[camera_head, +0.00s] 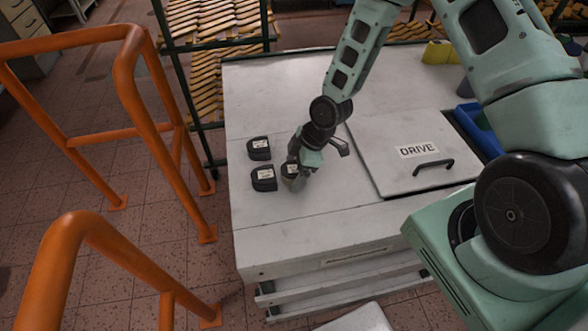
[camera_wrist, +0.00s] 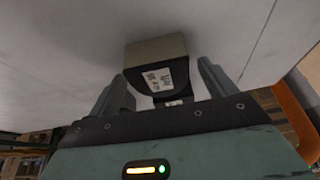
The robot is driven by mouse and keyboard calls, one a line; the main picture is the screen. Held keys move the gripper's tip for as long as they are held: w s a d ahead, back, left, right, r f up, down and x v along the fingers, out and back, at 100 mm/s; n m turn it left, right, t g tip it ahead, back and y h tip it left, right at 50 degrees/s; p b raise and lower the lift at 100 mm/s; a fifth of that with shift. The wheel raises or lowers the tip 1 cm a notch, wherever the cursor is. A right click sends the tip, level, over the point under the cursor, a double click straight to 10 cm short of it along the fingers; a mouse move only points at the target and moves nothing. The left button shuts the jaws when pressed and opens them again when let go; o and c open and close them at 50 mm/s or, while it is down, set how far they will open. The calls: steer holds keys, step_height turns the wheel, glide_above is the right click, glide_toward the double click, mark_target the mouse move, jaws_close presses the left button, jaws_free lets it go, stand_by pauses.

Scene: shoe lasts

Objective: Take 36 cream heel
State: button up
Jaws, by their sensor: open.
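In the wrist view a heel block (camera_wrist: 157,50) with a beige side and a black face with a white printed label stands on the pale surface. The label's text is too small to read. My gripper (camera_wrist: 160,82) is open, with one finger on each side of the black face and a gap on both sides. In the head view my gripper (camera_head: 297,178) points down at the table over this block (camera_head: 289,169), which it partly hides. Two black blocks with white labels, a rear one (camera_head: 259,148) and a front one (camera_head: 264,179), stand just left of it.
The white worktable (camera_head: 285,232) has free room behind and in front of the blocks. A flat panel marked DRIVE (camera_head: 395,170) with a black handle lies to the right. A blue bin (camera_head: 480,128) is beyond it. Orange rails (camera_head: 150,110) stand left of the table.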

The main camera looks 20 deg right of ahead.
steer(key=shift+a+f, duration=0.1)
steer(key=shift+f, duration=0.2)
steer(key=c, duration=1.1)
steer(key=shift+r, duration=0.1)
